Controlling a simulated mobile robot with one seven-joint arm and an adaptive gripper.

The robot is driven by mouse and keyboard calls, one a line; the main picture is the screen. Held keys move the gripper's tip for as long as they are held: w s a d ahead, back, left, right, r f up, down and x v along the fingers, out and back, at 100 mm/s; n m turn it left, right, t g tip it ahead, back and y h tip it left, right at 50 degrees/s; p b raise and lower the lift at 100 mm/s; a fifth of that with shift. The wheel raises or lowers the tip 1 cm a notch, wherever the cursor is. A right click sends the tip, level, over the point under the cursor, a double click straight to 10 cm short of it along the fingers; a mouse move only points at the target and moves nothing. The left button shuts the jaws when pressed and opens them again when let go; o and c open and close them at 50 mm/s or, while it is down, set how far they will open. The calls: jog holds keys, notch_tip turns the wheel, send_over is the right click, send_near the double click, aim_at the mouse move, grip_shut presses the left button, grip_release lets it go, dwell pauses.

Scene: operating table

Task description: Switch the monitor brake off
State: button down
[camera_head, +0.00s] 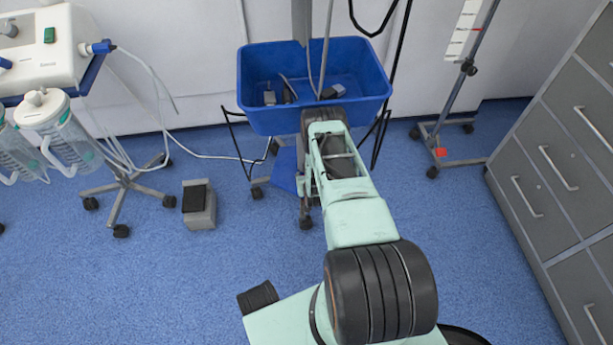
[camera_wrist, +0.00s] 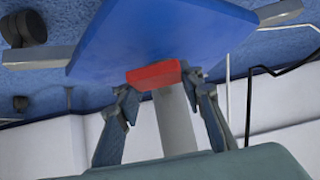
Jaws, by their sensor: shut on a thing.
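A red block (camera_wrist: 153,75), which looks like the monitor stand's brake, sits at the edge of a blue base plate (camera_wrist: 155,35) in the wrist view. My gripper (camera_wrist: 161,84) has one finger on each side of the red block and is shut on it. A grey post shows behind the block, between the fingers. In the head view my arm covers the red block and my gripper, while part of the blue base plate (camera_head: 285,172) shows left of the arm. The monitor itself is out of view.
A blue basket (camera_head: 315,85) hangs on the stand above my arm. A pole stand with a red piece (camera_head: 440,152) on its foot stands to the right, near grey drawers (camera_head: 550,170). A foot pedal (camera_head: 198,205) and a wheeled suction unit (camera_head: 55,50) are on the left.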

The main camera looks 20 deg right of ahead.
jog(key=c, duration=1.5)
grip_release()
jog(key=shift+w+r, duration=0.1)
jog(key=shift+r, duration=0.15)
jog(key=shift+c, duration=0.2)
jog(key=shift+o, duration=1.4)
jog(key=shift+f, duration=0.1)
jog(key=v, duration=1.2)
